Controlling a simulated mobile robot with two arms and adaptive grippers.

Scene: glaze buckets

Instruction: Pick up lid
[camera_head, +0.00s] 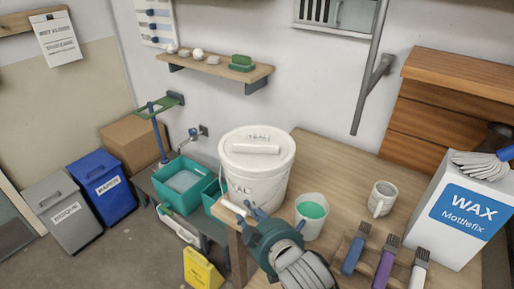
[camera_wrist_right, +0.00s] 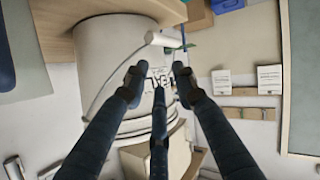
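A large white bucket (camera_head: 262,185) stands on the wooden table, marked TEAL. Its white lid (camera_head: 275,137) sits on top and carries a white bar-shaped handle. In the right wrist view the bucket (camera_wrist_right: 105,60) appears upside down, with its wire bail and white grip (camera_wrist_right: 164,40). The lid's rim seems to be at its lower end. My right gripper (camera_head: 250,210) has dark blue fingers and is in front of the bucket, below lid height. In the wrist view the gripper (camera_wrist_right: 160,82) has its fingers spread with nothing between them. My left gripper is not in view.
A cup of green glaze (camera_head: 312,208) stands right of the bucket, near my right gripper. Further right are a mug (camera_head: 382,198), several brushes (camera_head: 384,262) and a WAX box (camera_head: 462,218) with gloves on top. A wall shelf (camera_head: 215,68) hangs behind.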

